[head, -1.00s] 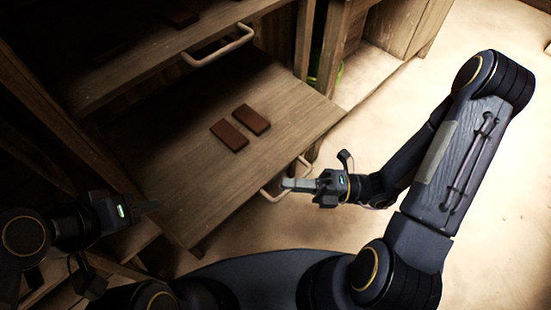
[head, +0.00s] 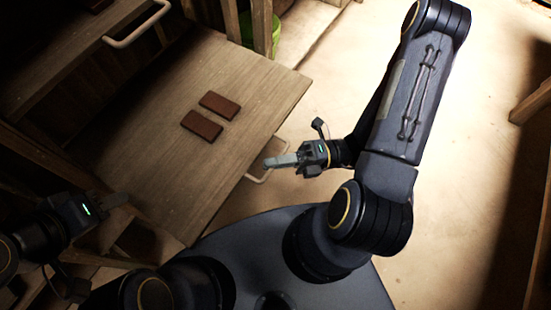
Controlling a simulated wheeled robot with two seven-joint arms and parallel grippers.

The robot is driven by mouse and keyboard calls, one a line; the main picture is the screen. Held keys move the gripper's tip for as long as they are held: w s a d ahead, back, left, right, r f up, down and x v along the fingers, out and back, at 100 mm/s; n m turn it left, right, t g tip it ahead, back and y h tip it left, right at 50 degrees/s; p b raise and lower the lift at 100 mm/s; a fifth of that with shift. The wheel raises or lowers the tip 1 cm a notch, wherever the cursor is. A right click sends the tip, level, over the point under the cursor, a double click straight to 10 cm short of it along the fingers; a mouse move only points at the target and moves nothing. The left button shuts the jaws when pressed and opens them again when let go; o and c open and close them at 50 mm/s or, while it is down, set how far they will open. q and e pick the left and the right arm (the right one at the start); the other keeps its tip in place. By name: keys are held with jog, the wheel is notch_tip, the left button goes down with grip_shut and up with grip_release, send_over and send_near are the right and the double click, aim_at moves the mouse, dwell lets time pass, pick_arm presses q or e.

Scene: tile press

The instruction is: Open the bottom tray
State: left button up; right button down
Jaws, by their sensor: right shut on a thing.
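The bottom tray (head: 200,75) is a wooden board pulled far out of the cabinet, with two dark brown tiles (head: 219,105) (head: 202,125) lying side by side on it. Its pale handle (head: 259,179) is on the front edge. My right gripper (head: 271,162) is at this handle and shut on it; the fingers cover part of the bar. My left gripper (head: 117,200) is at the lower left, near the tray's left side and away from the handle. Its jaw gap cannot be made out in the shadow.
An upper tray (head: 60,62) with its own pale handle (head: 138,26) is above and to the left. A green bin (head: 262,30) stands behind wooden posts at the top. The pale floor (head: 320,85) right of the tray is clear. A wooden frame (head: 535,105) stands at the right edge.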

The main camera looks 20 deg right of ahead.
jog(key=c, duration=1.5)
grip_release()
jog(key=s+d+f+p, duration=0.1)
jog(key=d, duration=0.6)
jog(key=shift+d, duration=0.35)
jog(key=shift+s+f, duration=0.1)
jog(key=shift+s, duration=0.05)
